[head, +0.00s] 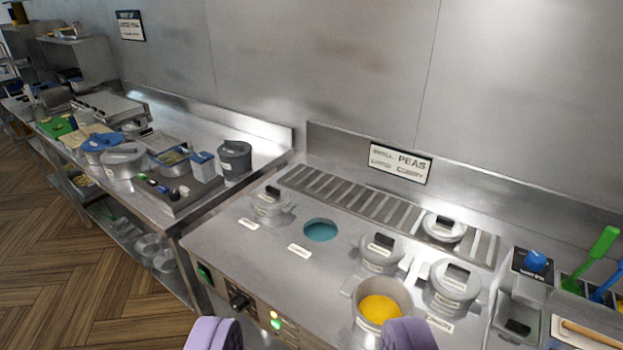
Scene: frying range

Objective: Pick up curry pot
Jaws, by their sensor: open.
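An open grey pot (362,326) with yellow contents (380,308) stands near the front right of the steel range; it looks like the curry pot, but its label is too small to read. My gripper (312,336) is open and empty at the bottom edge of the view, with two purple fingers wide apart. The right finger overlaps the lower right of the pot in the picture and hides part of it. I cannot tell whether they touch.
Lidded pots stand close behind the open pot (381,252), to its right (453,287) and at the left (270,204). A round empty well (320,230) lies between them. A slotted grate (345,197) runs along the back. Green utensils (600,248) stick up at right.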

